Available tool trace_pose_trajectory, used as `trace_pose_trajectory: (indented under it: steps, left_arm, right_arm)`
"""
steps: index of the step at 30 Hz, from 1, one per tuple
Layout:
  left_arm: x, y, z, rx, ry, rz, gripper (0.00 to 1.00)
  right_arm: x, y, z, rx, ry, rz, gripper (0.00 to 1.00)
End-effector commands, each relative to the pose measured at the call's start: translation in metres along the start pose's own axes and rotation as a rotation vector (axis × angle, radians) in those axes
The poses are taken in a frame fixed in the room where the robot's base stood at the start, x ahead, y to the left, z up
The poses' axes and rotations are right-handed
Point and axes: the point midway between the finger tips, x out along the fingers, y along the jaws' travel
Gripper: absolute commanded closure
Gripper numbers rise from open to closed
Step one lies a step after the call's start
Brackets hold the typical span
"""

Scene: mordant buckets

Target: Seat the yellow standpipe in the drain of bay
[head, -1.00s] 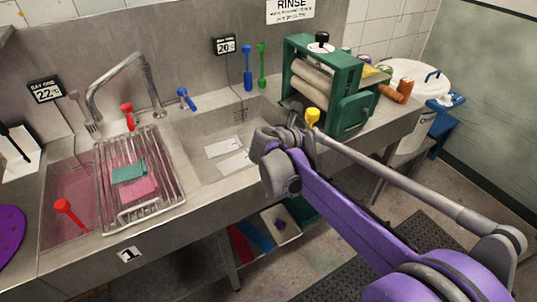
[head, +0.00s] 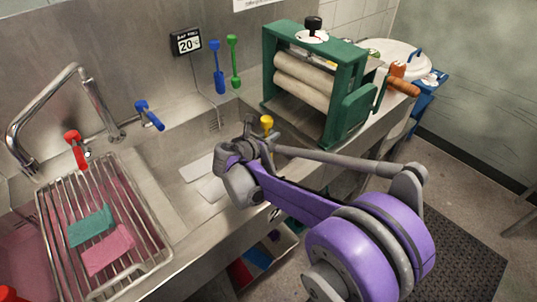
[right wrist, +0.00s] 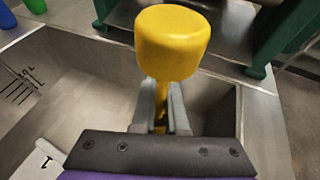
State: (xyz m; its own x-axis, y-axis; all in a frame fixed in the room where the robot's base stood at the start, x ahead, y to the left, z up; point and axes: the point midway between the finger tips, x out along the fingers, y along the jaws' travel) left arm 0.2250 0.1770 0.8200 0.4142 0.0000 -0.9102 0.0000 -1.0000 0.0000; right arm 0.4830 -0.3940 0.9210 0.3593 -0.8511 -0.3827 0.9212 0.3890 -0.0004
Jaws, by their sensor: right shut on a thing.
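My right gripper (right wrist: 162,118) is shut on the yellow standpipe (right wrist: 172,45), gripping its thin stem below the wide rounded knob. In the head view the yellow knob (head: 267,122) shows just above my right gripper (head: 260,142). I cannot see a drain. The bay holds pale plates (head: 197,168) and has scale marks (right wrist: 18,90) on its wall. My left gripper is not in view.
A green roller press (head: 350,105) stands right of the bay. A wire rack (head: 150,265) with teal and pink cloths spans the pink-filled bay at left. Blue (head: 218,80) and green (head: 234,70) pieces hang on the back wall. A tap (head: 85,85) stands at left.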

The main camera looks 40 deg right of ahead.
Motion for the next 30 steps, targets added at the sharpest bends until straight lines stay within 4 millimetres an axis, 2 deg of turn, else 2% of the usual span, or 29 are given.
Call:
trace_pose_trajectory:
  steps: [13,24,25,29,30]
  left_arm:
    - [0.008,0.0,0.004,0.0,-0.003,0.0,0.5]
    - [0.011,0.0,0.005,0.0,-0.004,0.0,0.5]
    - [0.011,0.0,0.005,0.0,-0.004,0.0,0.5]
    - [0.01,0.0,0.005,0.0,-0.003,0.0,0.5]
    - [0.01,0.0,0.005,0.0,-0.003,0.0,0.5]
  right_arm:
    - [0.019,0.0,-0.046,-0.001,0.0,0.0,1.0]
    - [0.021,0.0,-0.051,-0.001,0.0,0.0,1.0]
    - [0.021,0.0,-0.05,0.0,0.0,0.0,0.85]
    - [0.021,0.0,-0.05,0.0,0.0,0.0,0.62]
    - [0.021,0.0,-0.05,0.0,0.0,0.0,0.59]
